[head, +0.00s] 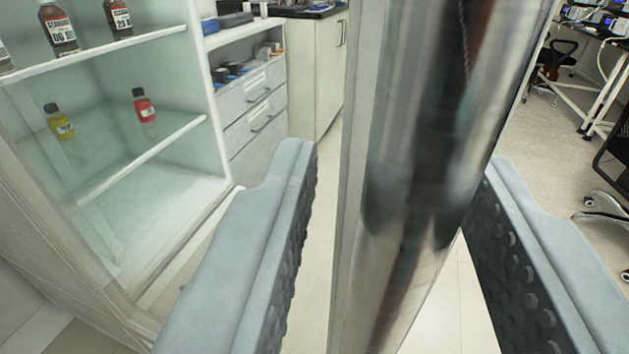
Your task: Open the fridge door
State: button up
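The fridge (207,130) is at the left, with its pale interior and shelves in plain sight, so its door stands at least partly open. The door (352,190) shows nearly edge-on as a narrow pale strip at the centre. Its shiny metal handle (425,150) runs upright and slightly tilted, close in front of me. My gripper (396,168) is open, its left finger on the fridge side of the door and its right finger beyond the handle.
Brown bottles (58,28) stand on the upper fridge shelf, with a yellow bottle (60,122) and a red bottle (143,105) below. A drawer cabinet (252,105) stands behind. A chair (556,55) and desks are at the right. Pale floor (535,150) lies open between.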

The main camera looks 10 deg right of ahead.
jog(key=shift+s, duration=0.1)
jog(key=v, duration=1.7)
jog(key=shift+s+r, duration=0.1)
dwell(0.4)
jog(key=s+r+n+y, duration=0.3)
jog(key=s+r+y, duration=0.2)
jog(key=s+r, duration=0.3)
jog(key=shift+s+d+r, duration=0.35)
jog(key=shift+s, duration=0.8)
jog(key=shift+a, duration=0.1)
dwell(0.4)
